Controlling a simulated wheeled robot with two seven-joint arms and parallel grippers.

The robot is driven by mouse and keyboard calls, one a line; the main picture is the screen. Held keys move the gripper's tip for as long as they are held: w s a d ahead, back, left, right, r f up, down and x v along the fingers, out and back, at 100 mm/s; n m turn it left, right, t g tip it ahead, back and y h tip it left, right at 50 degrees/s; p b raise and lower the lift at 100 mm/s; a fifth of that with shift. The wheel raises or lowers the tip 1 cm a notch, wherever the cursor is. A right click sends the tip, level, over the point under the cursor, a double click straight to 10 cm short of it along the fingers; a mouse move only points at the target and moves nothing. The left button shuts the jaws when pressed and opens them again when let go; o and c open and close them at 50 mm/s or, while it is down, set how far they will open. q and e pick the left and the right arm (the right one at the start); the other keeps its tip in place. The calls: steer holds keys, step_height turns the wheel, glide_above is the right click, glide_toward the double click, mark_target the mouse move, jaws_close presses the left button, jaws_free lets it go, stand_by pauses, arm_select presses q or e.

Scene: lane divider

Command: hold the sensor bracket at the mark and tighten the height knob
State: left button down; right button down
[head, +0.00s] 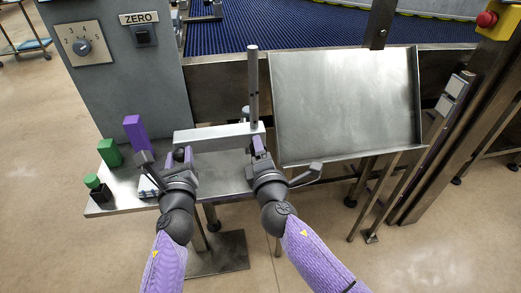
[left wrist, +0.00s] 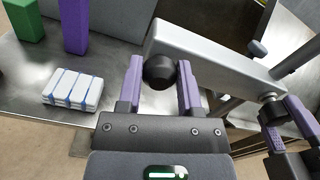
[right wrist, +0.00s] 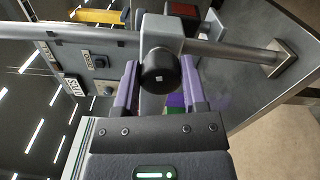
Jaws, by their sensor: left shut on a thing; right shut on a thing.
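The sensor bracket (head: 215,136) is a pale grey bar lying level, joined at its right end to an upright metal post (head: 253,85). My left gripper (head: 180,158) is at the bar's left end; in the left wrist view its fingers are shut around a black round piece (left wrist: 159,72) on the bar. My right gripper (head: 258,150) is at the post end; in the right wrist view its fingers are shut around the black height knob (right wrist: 160,72), which sits on the clamp block around the post (right wrist: 235,52). I cannot make out the mark on the post.
A purple block (head: 134,131), a green block (head: 110,152), a green-topped dark item (head: 96,186) and a banded white stack (left wrist: 73,89) stand left on the steel shelf. A tilted metal tray (head: 345,100) is close right of the post. The blue conveyor (head: 290,32) lies behind.

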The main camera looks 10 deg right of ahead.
steer(key=shift+m, duration=1.3)
steer(key=shift+f+m, duration=0.1)
steer(key=shift+m, duration=0.2)
steer(key=shift+c, duration=0.7)
jaws_free()
steer(key=s, duration=1.2)
